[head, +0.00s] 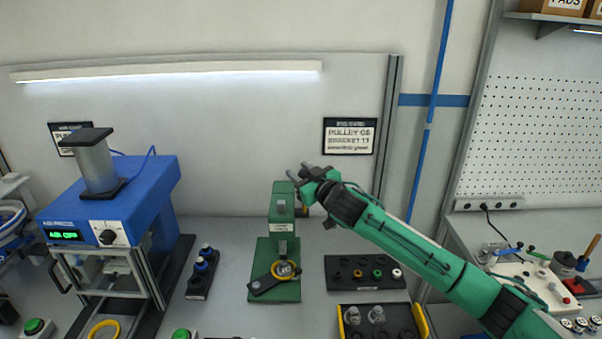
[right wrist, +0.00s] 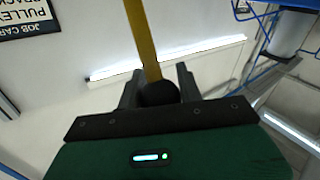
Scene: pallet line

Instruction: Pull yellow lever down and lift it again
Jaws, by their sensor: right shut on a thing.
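A green press (head: 283,232) stands on the bench in the middle of the head view. A dark plate with a yellow ring part (head: 285,269) lies on its base, under the ram. My right gripper (head: 298,172) is beside the top of the press, with its arm coming in from the right. In the right wrist view, the yellow lever (right wrist: 141,35) runs down from the top edge to a black knob (right wrist: 158,93) between the fingers, and the gripper is shut on it. In the head view the lever is mostly hidden by the gripper. My left gripper is not in view.
A blue machine (head: 125,200) stands left of the press, with a dark holder of knobs (head: 200,285) between them. Right of the press are a black parts tray (head: 340,284) and a yellow-edged bin (head: 424,322). Job cards hang on the wall behind.

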